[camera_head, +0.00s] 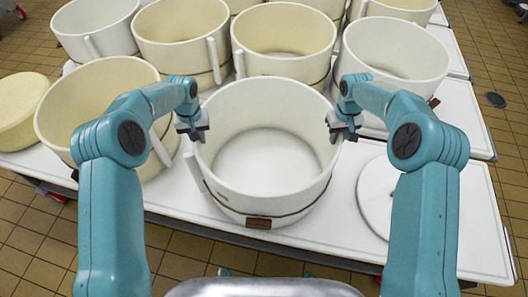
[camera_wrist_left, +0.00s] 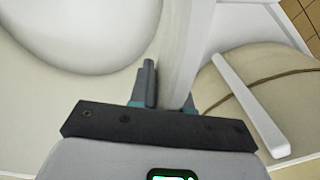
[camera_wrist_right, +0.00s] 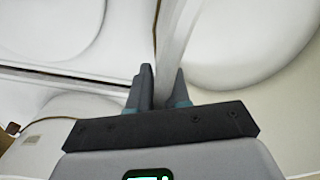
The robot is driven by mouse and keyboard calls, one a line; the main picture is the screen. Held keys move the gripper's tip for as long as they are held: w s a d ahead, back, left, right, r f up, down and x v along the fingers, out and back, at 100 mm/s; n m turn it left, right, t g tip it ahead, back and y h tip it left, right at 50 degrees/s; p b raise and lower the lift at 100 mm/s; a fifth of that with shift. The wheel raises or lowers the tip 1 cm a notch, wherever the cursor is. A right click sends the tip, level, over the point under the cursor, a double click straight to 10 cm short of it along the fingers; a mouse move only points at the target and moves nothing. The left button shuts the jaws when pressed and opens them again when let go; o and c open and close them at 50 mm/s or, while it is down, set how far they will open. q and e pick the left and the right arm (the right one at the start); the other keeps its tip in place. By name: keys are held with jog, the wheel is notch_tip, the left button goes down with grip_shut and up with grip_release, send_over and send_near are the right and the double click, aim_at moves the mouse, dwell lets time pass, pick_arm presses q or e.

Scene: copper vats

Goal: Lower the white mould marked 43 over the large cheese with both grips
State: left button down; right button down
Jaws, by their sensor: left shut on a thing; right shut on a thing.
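A large white mould (camera_head: 265,195) stands upright in the middle of the head view, with a cord around it and a small brown tag at its front. I cannot read a number on it. Its inside shows a pale, flat bottom (camera_head: 265,160). My left gripper (camera_head: 200,133) is shut on its left rim; the rim between the jaws shows in the left wrist view (camera_wrist_left: 180,60). My right gripper (camera_head: 341,130) is shut on its right rim, also seen in the right wrist view (camera_wrist_right: 172,50). A large pale yellow cheese (camera_head: 18,112) sits at the far left.
Other moulds crowd close: a cream one (camera_head: 90,95) at left, a cream one (camera_head: 283,35) behind, a white one (camera_head: 395,50) behind right. A white disc (camera_head: 375,195) lies on the white table (camera_head: 470,215) at right.

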pick_arm(q)
jog(key=shift+r, duration=0.25)
pick_arm(e)
jog(key=shift+r, duration=0.25)
